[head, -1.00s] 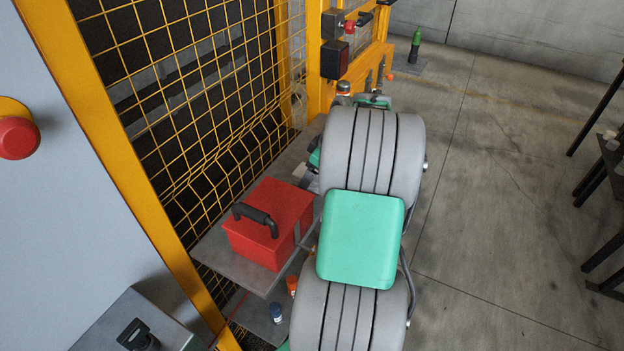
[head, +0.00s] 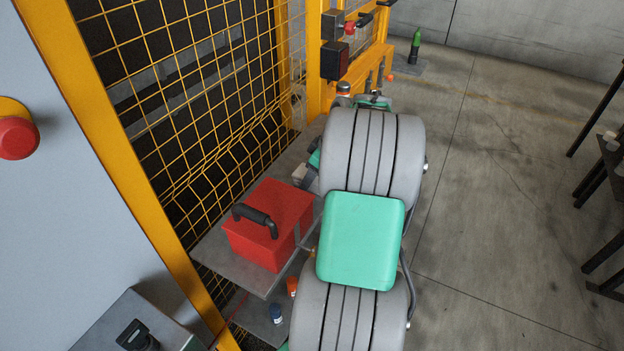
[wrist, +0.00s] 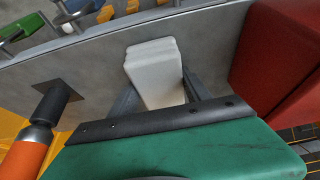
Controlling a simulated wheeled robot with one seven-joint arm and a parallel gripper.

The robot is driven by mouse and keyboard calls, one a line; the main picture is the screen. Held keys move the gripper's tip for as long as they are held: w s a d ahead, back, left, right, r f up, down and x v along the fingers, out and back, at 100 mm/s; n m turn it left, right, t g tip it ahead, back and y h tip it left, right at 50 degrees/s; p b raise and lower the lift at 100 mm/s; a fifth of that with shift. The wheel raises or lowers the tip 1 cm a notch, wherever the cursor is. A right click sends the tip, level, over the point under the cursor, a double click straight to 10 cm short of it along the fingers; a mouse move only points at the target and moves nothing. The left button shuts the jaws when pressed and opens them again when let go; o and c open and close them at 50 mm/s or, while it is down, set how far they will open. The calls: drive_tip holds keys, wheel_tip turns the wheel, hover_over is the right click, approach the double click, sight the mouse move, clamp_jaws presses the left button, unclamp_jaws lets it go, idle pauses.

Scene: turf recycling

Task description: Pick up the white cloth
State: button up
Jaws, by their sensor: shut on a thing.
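The white cloth (wrist: 152,65) is a folded, blocky white piece in the wrist view. My gripper (wrist: 158,88) is shut on it, with one dark finger along each side. In the head view a small pale bit of the cloth (head: 300,174) shows beside my arm, behind the red toolbox. My arm hides most of my gripper there. The wrist view does not clearly show whether the cloth touches the grey shelf (wrist: 205,50).
The red toolbox (head: 268,225) stands on the shelf close to the gripper and fills the right of the wrist view (wrist: 280,65). An orange-and-black item (wrist: 35,135) is at the left. Yellow wire mesh (head: 205,90) stands behind the shelf. Small bottles (head: 277,313) sit on a lower shelf.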

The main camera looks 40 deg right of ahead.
drive_tip(key=shift+c, duration=1.2)
drive_tip(key=shift+r, duration=0.15)
drive_tip(key=shift+r+p, duration=0.3)
drive_tip(key=shift+p, duration=0.15)
drive_tip(key=shift+r+b, duration=0.3)
drive_tip(key=shift+b, duration=0.1)
drive_tip(key=s+a+r+b, duration=0.2)
drive_tip(key=s+a+r, duration=0.7)
drive_tip(key=r, duration=0.3)
drive_tip(key=shift+s, duration=0.9)
